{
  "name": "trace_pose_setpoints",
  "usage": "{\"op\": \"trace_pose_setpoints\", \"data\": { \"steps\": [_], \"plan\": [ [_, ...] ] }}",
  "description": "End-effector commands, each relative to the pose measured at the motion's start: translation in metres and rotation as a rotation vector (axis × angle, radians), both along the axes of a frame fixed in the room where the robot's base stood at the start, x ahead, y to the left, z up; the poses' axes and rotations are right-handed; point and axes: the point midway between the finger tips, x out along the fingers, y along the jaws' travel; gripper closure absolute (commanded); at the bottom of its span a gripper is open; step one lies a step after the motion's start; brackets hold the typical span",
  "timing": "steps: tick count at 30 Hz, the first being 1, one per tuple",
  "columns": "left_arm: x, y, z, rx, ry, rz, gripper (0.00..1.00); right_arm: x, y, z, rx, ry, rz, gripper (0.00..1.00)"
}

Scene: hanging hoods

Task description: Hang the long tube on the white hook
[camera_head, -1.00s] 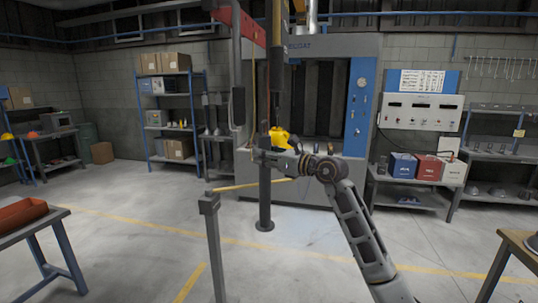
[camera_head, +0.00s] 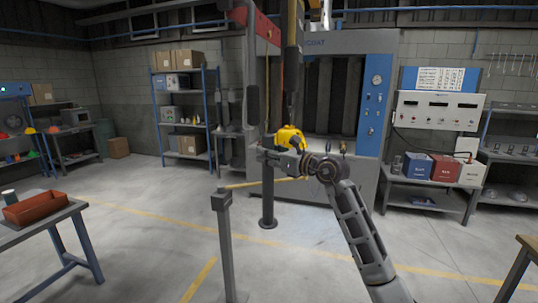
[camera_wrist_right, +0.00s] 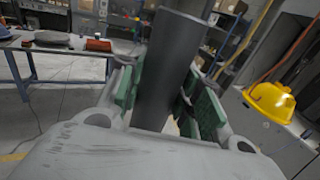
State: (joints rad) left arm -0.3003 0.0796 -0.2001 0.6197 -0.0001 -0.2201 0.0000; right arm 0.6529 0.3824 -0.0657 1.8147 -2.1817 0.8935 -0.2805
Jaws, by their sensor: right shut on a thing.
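The long tube (camera_wrist_right: 165,70) is a dark grey cylinder in the right wrist view. In the head view my right gripper (camera_head: 263,156) is in the middle, near a yellow hood (camera_head: 290,139). I cannot pick out the white hook in either view. My left gripper is not in view.
The yellow hood also shows at the right of the right wrist view (camera_wrist_right: 270,102). A grey post (camera_head: 224,245) stands in front, left of my right arm. A red tray (camera_head: 34,208) is on a table at left. Blue shelving (camera_head: 153,115) stands behind. The floor between is mostly clear.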

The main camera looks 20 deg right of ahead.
Motion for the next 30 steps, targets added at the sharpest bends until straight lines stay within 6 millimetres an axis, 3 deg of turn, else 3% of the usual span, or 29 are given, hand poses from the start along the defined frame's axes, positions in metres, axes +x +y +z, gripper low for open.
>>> {"op": "trace_pose_setpoints", "data": {
  "steps": [30],
  "plan": [
    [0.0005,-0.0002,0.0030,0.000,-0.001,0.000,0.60,0.0030,0.0068,0.0022,0.001,-0.004,-0.001,1.00]
  ]
}}
